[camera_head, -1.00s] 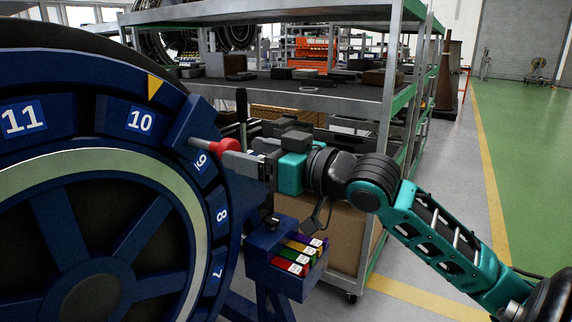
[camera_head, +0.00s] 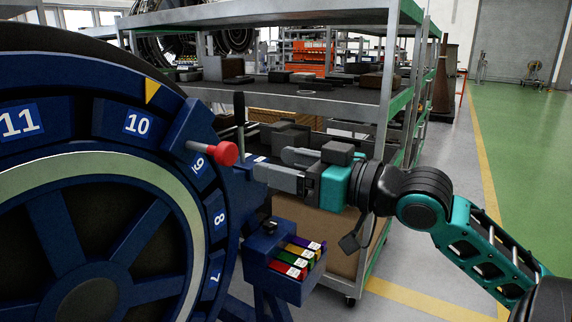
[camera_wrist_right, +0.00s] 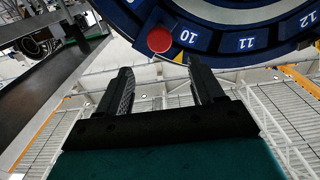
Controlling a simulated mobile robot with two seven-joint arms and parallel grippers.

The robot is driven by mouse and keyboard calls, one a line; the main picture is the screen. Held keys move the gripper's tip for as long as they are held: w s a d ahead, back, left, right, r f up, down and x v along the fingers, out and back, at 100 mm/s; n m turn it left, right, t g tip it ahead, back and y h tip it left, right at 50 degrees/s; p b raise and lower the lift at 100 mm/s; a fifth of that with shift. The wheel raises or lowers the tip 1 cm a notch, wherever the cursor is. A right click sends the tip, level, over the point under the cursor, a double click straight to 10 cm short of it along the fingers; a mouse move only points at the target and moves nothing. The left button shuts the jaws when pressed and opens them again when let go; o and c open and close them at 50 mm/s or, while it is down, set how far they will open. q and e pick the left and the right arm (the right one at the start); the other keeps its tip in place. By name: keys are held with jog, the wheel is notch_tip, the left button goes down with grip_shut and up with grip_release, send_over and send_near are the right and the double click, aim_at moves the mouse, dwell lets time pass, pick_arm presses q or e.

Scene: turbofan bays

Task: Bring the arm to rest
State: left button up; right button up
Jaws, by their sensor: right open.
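My right arm reaches in from the right in the head view. Its gripper (camera_head: 262,172) is open and empty, to the right of the red knob (camera_head: 226,153) and apart from it. The knob sits on a short rod at the rim of the blue numbered wheel (camera_head: 110,165). In the right wrist view the two fingers of the gripper (camera_wrist_right: 160,85) stand apart with nothing between them. The red knob (camera_wrist_right: 160,40) shows beyond them, beside the number 10. My left gripper is not in view.
A blue holder (camera_head: 255,262) with several coloured tabs (camera_head: 300,257) is below the gripper. A dark upright lever (camera_head: 239,115) stands behind the knob. A metal shelf rack (camera_head: 300,100) stands behind the arm. The green floor (camera_head: 530,140) at the right is open.

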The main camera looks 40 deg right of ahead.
dwell(0.3)
notch_tip(320, 180, down, 22)
jog(key=w+d+r+m+g+h+p, duration=0.1)
jog(key=d+m+g+h+p, duration=0.1)
jog(key=d+m+h, duration=0.15)
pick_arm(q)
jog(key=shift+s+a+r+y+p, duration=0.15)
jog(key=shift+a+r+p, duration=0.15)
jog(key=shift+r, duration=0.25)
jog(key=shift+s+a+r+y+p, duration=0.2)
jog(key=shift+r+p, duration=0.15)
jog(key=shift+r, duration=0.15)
pick_arm(e)
jog(key=s+a+f+g, duration=0.1)
jog(key=s+a+f, duration=0.2)
jog(key=a+f, duration=0.2)
jog(key=s+a+f+n+g, duration=0.1)
jog(key=s+a+f, duration=0.2)
jog(key=a+f, duration=0.2)
jog(key=s+a+f+n+g, duration=0.1)
jog(key=s+a+f+g, duration=0.1)
jog(key=a+f, duration=0.4)
notch_tip(320, 180, down, 4)
jog(key=shift+s+r, duration=0.2)
jog(key=shift+s, duration=0.7)
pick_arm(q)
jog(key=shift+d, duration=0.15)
